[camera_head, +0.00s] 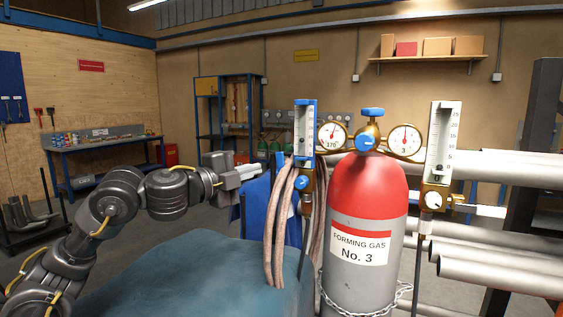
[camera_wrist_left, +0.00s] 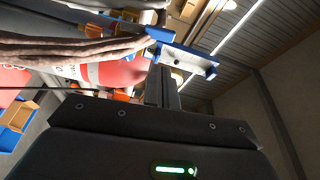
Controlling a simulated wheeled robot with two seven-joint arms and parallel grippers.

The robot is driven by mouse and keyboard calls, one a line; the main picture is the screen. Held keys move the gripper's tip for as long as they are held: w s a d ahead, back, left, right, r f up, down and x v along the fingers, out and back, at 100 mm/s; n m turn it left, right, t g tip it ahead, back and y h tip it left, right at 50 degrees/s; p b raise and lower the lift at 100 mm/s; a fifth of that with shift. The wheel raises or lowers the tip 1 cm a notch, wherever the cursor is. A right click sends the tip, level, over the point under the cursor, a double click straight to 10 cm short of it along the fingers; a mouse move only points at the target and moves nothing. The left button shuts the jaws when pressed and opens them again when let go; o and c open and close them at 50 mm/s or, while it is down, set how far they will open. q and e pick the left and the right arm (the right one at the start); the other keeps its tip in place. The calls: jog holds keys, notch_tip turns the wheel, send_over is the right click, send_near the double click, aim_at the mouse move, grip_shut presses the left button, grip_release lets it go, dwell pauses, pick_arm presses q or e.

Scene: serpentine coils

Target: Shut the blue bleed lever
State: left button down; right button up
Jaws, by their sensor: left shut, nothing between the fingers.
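The red-topped grey gas cylinder (camera_head: 366,215), labelled Forming Gas No. 3, stands at centre right. On its left is a blue-backed flowmeter (camera_head: 304,130) with a brass valve and a blue part (camera_head: 302,183) at its foot. That part may be the bleed lever; its handle shape and angle are unclear. My left gripper (camera_head: 260,169) is shut and empty, left of the flowmeter and hoses, apparently apart from them. In the left wrist view, my shut fingers (camera_wrist_left: 163,88) show below the blue flowmeter frame (camera_wrist_left: 185,52). My right gripper is not in view.
Pinkish hoses (camera_head: 278,225) hang between my left gripper and the cylinder. A white-backed flowmeter (camera_head: 441,140) with a white lever (camera_head: 485,210) stands to the right. A chain (camera_head: 345,305) wraps the cylinder. Grey pipes (camera_head: 500,270) lie behind at right.

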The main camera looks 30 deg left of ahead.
aim_at(283, 162)
pick_arm(q)
jog(key=p+x, duration=0.2)
jog(key=x, duration=0.6)
jog(key=shift+w+d+r, duration=0.1)
jog(key=shift+w+d, duration=0.1)
jog(key=shift+p+x, duration=0.4)
jog(key=shift+x, duration=0.4)
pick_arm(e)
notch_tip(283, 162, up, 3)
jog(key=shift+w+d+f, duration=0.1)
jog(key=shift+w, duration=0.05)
pick_arm(q)
jog(key=shift+d, duration=0.15)
